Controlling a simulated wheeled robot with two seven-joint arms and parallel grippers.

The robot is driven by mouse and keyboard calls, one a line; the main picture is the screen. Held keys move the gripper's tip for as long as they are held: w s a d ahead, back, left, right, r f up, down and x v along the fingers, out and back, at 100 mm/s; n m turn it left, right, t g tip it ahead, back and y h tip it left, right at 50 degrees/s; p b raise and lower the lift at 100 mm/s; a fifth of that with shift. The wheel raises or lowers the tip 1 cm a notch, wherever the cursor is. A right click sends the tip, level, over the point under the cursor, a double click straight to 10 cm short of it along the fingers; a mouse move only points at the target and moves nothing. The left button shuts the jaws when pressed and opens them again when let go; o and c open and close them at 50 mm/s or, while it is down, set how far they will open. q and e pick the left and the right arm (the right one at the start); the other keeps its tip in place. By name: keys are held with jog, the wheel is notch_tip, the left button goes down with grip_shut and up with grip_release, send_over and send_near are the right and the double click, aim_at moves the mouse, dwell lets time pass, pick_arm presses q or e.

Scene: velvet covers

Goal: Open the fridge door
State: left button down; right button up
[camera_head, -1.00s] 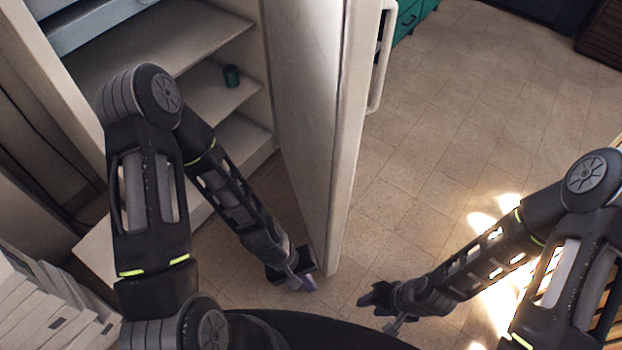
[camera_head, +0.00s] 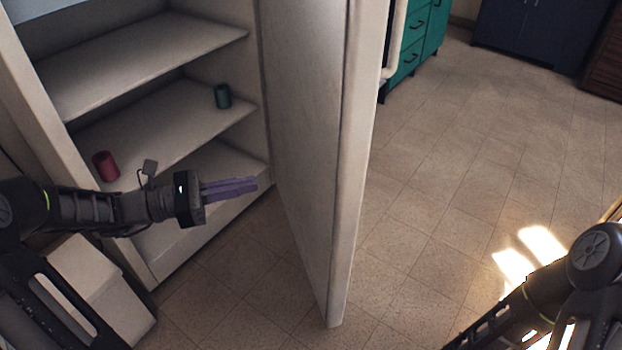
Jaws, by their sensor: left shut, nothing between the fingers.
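The fridge door (camera_head: 308,130) stands wide open, swung out from the right side of the fridge (camera_head: 150,60), with its inner face toward the left. The fridge's shelves are in plain view. The door's pale handle (camera_head: 397,45) shows only partly on its far side. My left gripper (camera_head: 255,185), with purple fingers, is shut and empty. It is in front of the lower shelves and points right toward the door's inner face, apart from it in the picture. My right arm is at the lower right, with its gripper out of frame.
A green can (camera_head: 222,96) and a red can (camera_head: 106,166) stand on a fridge shelf. A teal cabinet (camera_head: 415,45) is behind the door, and a dark blue cabinet (camera_head: 530,35) is at the back. The tiled floor (camera_head: 450,170) right of the door is clear.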

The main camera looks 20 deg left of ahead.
pick_arm(q)
jog(key=shift+d, duration=0.1)
jog(key=b, duration=0.7)
send_near(326, 169)
jog(key=x, duration=0.6)
jog(key=shift+f, duration=0.1)
jog(key=shift+w+d, duration=0.25)
jog(key=shift+d, duration=0.1)
